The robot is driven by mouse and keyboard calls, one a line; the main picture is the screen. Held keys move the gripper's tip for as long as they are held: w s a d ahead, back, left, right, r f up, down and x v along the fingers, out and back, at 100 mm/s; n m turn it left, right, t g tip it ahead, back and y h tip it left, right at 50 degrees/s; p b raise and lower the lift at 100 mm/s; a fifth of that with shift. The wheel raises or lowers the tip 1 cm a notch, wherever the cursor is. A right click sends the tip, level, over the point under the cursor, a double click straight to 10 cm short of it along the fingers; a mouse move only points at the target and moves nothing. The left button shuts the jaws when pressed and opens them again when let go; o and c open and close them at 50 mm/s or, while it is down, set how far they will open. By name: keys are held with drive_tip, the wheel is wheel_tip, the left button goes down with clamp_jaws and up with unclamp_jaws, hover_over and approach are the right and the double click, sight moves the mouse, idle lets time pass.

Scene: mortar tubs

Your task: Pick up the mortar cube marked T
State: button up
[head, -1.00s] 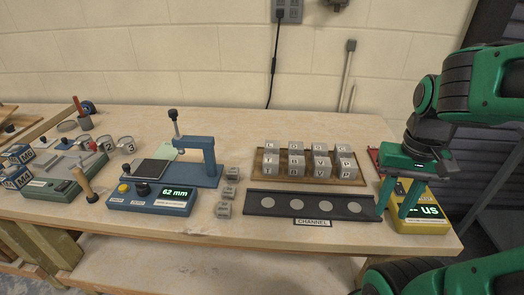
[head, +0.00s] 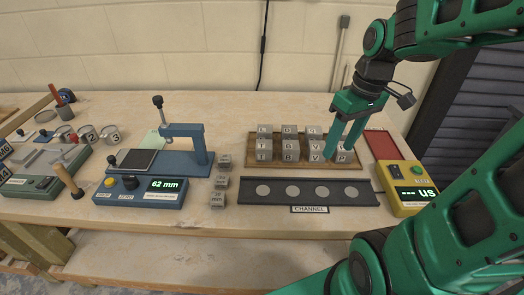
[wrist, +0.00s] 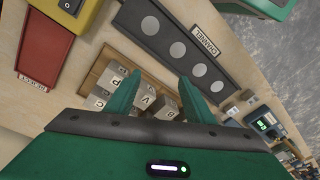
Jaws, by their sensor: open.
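Mortar cubes stand in two rows on a wooden tray (head: 357,165). The front-left cube (head: 264,150) carries a letter that looks like T or Y, too small to be sure. Beside it in the front row stand cubes that read as B (head: 290,152), V (head: 316,152) and P (head: 343,156). My gripper (head: 339,152) is open, with its fingers over the tray's right end near the V and P cubes, holding nothing. In the wrist view the fingers reach over the tray, with P (wrist: 115,82) and V (wrist: 146,100) near them; the front-left cube is not identifiable there.
A dark channel strip (head: 306,191) with round pads lies in front of the tray. A yellow meter (head: 407,190) and a red plate (head: 382,145) are to the right. Small grey blocks (head: 220,181) and a blue gauge stand (head: 185,140) are to the left.

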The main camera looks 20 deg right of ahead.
sight(265, 144)
drive_tip(key=w+a+n+y, duration=0.1)
drive_tip(key=w+a+n, duration=0.1)
drive_tip(key=w+n, duration=0.1)
drive_tip(key=w+a+n, duration=0.3)
drive_tip(key=w+n, duration=0.1)
drive_tip(key=w, duration=0.2)
drive_tip(key=w+a+n+y, duration=0.1)
drive_tip(key=w+a+n, duration=0.2)
drive_tip(key=w, duration=0.1)
drive_tip(key=shift+w+a+r+n+t+y, duration=0.15)
drive_tip(key=shift+w+a+n+t+y, duration=0.15)
drive_tip(key=shift+w+n, duration=0.1)
drive_tip(key=shift+n, duration=0.4)
drive_tip(key=a+f, duration=0.1)
drive_tip(key=w+f, duration=0.1)
drive_tip(key=a+f, duration=0.1)
drive_tip(key=f, duration=0.1)
drive_tip(key=shift+w+a+f, duration=0.1)
drive_tip(key=shift+w+a, duration=0.1)
drive_tip(key=shift+a, duration=0.1)
drive_tip(key=shift+a+x, duration=0.2)
drive_tip(key=shift+x, duration=1.35)
drive_tip(key=shift+a+x, duration=0.2)
drive_tip(key=shift+x, duration=1.35)
drive_tip(key=shift+r, duration=0.2)
drive_tip(key=shift+c, duration=0.5)
drive_tip(key=c, duration=0.9)
